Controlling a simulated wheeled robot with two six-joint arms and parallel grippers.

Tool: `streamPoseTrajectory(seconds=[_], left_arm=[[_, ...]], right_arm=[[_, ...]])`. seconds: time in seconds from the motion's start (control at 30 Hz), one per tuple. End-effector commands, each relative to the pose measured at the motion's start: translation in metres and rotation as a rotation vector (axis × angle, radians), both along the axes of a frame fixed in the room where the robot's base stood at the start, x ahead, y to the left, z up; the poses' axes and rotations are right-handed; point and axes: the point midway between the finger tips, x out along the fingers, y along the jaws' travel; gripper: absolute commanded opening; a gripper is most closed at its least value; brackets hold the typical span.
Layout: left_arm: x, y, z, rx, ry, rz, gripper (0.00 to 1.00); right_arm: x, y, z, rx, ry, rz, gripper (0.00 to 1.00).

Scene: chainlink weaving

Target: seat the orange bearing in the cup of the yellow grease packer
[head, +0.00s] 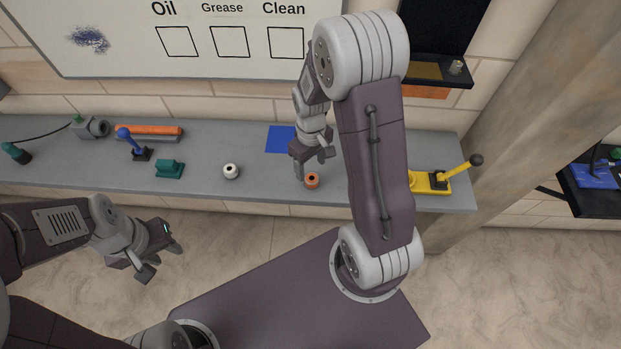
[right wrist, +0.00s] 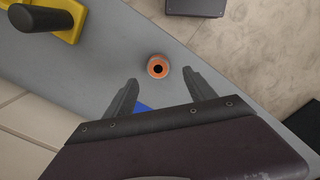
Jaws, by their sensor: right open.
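The orange bearing (head: 312,181), a short ring with a dark centre hole, stands on the grey bench near its front edge. It also shows in the right wrist view (right wrist: 158,67), just beyond the fingertips. My right gripper (head: 314,169) is open above and behind the bearing, not around it; its two fingers show apart in the wrist view (right wrist: 160,84). The yellow grease packer (head: 427,184) stands at the bench's right end, its lever with a black knob tilted up right. My left gripper (head: 164,258) is open and empty in front of the bench.
A white bearing (head: 230,171) stands left of the orange one. Farther left are a teal block (head: 169,169), a blue-handled lever tool (head: 130,141) and an orange bar (head: 149,131). A blue mat (head: 280,139) lies behind my right gripper. The bench around the orange bearing is clear.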

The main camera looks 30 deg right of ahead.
Motion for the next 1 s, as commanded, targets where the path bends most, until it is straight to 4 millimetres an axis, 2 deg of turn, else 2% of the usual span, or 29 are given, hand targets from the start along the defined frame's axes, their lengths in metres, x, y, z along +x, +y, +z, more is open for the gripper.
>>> streamPoseTrajectory(seconds=[0.1, 0.3, 0.57, 0.8, 0.83, 1.0], left_arm=[[0.0, 0.0, 0.002, 0.0, 0.0, 0.0, 0.36], [0.0, 0.0, 0.004, 0.0, 0.0, 0.0, 0.36], [0.0, 0.0, 0.011, 0.0, 0.0, 0.0, 0.36], [0.0, 0.0, 0.01, 0.0, 0.0, 0.0, 0.36], [0.0, 0.0, 0.01, 0.0, 0.0, 0.0, 0.36], [0.0, 0.0, 0.01, 0.0, 0.0, 0.0, 0.36]], right_arm=[[-0.001, 0.0, -0.017, 0.0, 0.003, 0.0, 0.64], [0.0, 0.0, -0.026, 0.0, 0.002, 0.0, 0.64], [0.0, 0.002, -0.069, 0.0, 0.003, 0.0, 0.64], [0.001, 0.002, -0.074, -0.001, -0.001, 0.0, 0.64], [0.001, 0.002, -0.074, -0.001, -0.001, 0.0, 0.61], [0.001, 0.002, -0.074, 0.0, -0.001, 0.0, 0.14]])
